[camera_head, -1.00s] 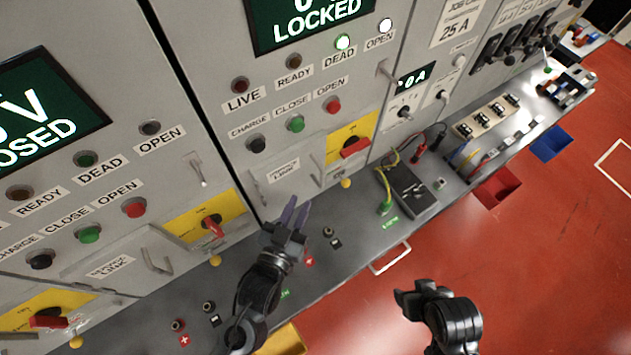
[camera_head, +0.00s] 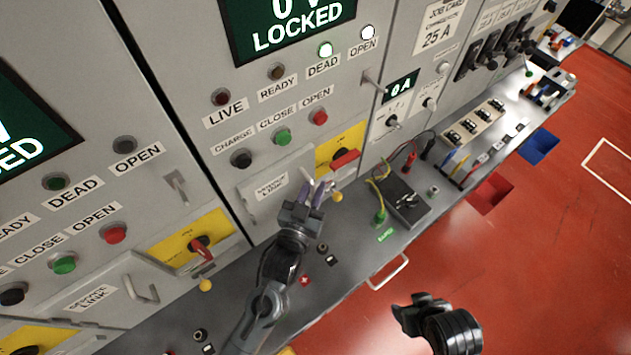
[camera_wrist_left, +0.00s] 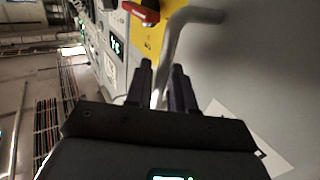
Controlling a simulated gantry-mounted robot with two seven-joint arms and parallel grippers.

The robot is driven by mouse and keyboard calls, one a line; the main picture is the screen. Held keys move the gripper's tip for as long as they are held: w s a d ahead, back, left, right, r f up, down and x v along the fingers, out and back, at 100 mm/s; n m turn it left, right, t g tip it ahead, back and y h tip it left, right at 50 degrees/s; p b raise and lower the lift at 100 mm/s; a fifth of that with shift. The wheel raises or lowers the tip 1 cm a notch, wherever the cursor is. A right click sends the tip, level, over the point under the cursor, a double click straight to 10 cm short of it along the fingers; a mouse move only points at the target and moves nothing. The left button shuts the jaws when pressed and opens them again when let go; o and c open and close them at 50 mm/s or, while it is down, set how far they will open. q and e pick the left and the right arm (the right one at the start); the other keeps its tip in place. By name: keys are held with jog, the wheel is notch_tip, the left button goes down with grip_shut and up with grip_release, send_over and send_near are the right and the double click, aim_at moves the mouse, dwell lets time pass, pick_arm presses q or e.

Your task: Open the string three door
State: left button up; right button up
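The right-hand cabinet panel bears a small service link door (camera_head: 268,190) with a grey bar handle (camera_head: 306,178). The door looks shut. No string number is readable. My left gripper (camera_head: 311,192) is at this handle, its two dark fingers apart. In the left wrist view the bent handle (camera_wrist_left: 178,38) comes down toward the gap between the fingers (camera_wrist_left: 161,85); whether they touch it I cannot tell. My right gripper (camera_head: 408,312) hangs over the red floor, away from the panel; its finger opening is unclear.
A red rotary switch (camera_head: 345,160) on a yellow plate sits just right of the handle. The LOCKED display (camera_head: 290,25) and lit DEAD and OPEN lamps are above. A black meter box (camera_head: 402,198) with leads lies on the grey counter (camera_head: 345,270). Another service link door (camera_head: 95,290) is at left.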

pick_arm(q)
jog(key=shift+x, duration=0.8)
grip_shut()
